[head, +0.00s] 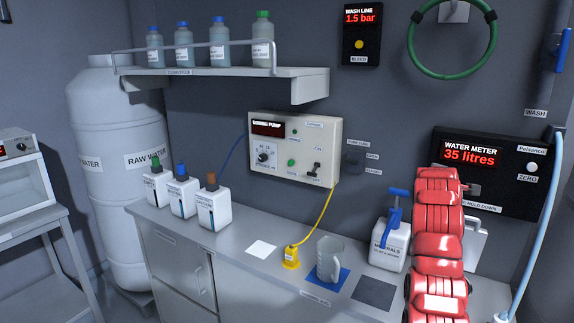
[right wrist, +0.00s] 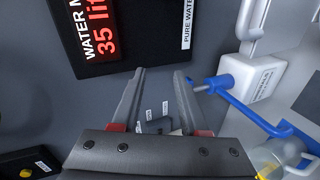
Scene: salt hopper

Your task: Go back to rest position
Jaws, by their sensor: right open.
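My right arm, red and segmented, rises in the head view in front of the water meter (head: 488,165), which reads 35 litres. Its gripper is hidden there behind the arm. In the right wrist view my right gripper (right wrist: 158,98) is open, with its two grey fingers apart and nothing between them. The grey wall and a small labelled switch show beyond the fingers. The meter's lit panel (right wrist: 110,30) is at the upper left of that view. My left gripper is in neither view.
The blue-pump minerals container (head: 389,245) stands close left of my right arm. A grey jug (head: 329,259) stands on a blue mat, beside a yellow plug (head: 291,258). The dosing pump (head: 295,147) is on the wall. A pale blue hose (head: 537,225) hangs at the right.

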